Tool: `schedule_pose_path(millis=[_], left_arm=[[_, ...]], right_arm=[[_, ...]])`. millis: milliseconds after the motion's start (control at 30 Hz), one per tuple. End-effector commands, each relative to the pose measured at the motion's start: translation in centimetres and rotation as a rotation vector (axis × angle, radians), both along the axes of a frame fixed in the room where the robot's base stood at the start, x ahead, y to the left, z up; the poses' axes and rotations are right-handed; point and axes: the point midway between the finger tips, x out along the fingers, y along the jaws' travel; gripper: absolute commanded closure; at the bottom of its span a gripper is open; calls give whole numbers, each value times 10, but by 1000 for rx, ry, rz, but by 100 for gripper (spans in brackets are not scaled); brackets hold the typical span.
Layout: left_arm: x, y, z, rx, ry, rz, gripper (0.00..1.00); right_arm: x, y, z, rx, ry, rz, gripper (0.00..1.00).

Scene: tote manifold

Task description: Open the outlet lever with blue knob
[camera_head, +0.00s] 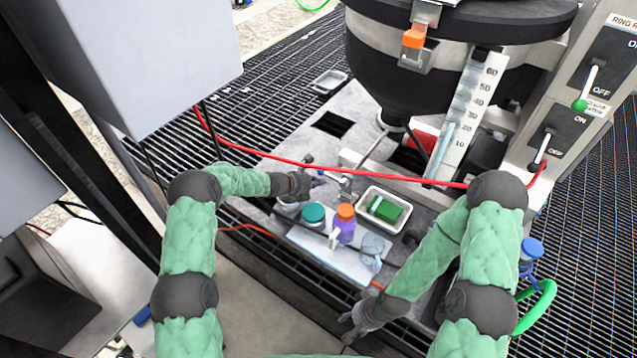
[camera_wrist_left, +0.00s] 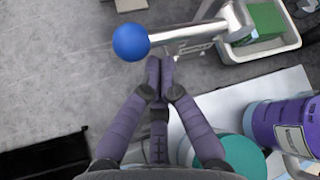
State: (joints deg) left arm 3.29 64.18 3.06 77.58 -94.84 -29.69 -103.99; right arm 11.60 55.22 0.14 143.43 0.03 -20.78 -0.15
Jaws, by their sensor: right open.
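The blue knob (camera_wrist_left: 131,42) is a round ball on the end of a silver outlet lever (camera_wrist_left: 190,35) in the left wrist view. In the head view the silver lever (camera_head: 338,180) lies just right of my left gripper (camera_head: 308,180), and the knob is too small to make out clearly. In the left wrist view the fingertips of my left gripper (camera_wrist_left: 160,66) are together, with nothing visible between them. They sit just below and right of the knob, and I cannot tell whether they touch the lever. My right gripper (camera_head: 352,326) is open and empty at the front edge.
A tray with a green block (camera_head: 385,209), an orange-capped purple bottle (camera_head: 345,225) and a teal-lidded jar (camera_head: 313,215) stand close to the lever. A red hose (camera_head: 300,160) crosses behind. The black tank (camera_head: 400,90) and switch panel (camera_head: 575,110) are farther back.

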Motion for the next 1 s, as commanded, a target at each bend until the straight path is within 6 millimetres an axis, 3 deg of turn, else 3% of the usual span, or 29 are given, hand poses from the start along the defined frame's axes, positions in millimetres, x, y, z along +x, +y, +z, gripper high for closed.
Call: schedule_pose_path(millis=[1000], left_arm=[[6,1,9,117,-79,-1,100]], right_arm=[[0,0,-20,0,0,0,49]])
